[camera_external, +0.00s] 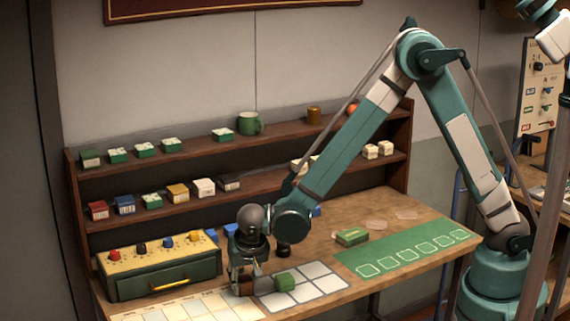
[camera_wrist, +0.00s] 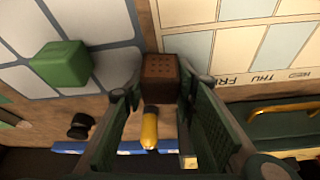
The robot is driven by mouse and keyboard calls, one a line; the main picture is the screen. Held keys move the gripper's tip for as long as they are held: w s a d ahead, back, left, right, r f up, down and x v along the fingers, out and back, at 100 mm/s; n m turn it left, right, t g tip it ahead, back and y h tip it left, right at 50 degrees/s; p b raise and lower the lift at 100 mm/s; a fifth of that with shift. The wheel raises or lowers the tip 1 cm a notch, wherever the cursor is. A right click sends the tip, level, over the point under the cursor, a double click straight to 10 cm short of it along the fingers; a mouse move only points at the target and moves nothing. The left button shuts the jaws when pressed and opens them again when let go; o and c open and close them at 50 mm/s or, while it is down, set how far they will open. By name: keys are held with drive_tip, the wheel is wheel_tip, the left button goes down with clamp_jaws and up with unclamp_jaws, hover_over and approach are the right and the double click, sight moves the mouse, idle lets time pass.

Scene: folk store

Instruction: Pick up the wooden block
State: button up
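The wooden block (camera_wrist: 160,68) is a small dark brown cube with dots on its top face. In the wrist view it sits between the tips of the two green fingers of my gripper (camera_wrist: 160,88), one finger close at each side. Whether the fingers touch it or stand slightly apart is not clear. In the external view my gripper (camera_external: 250,281) is low over the front of the workbench, and the brown block (camera_external: 243,285) shows partly behind the fingers. A yellow rounded piece with a dark end (camera_wrist: 150,130) shows between the fingers in the wrist view.
A green block (camera_external: 285,281) lies right of my gripper on a white-celled grid (camera_external: 318,283); the wrist view shows it too (camera_wrist: 62,64). A calendar sheet (camera_external: 190,306) lies in front. A drawer box with knobs (camera_external: 160,275) stands left.

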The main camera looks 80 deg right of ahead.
sight(244, 278)
drive_tip(key=shift+r, duration=0.1)
drive_tip(key=shift+r+p, duration=0.45)
drive_tip(key=shift+r, duration=4.5)
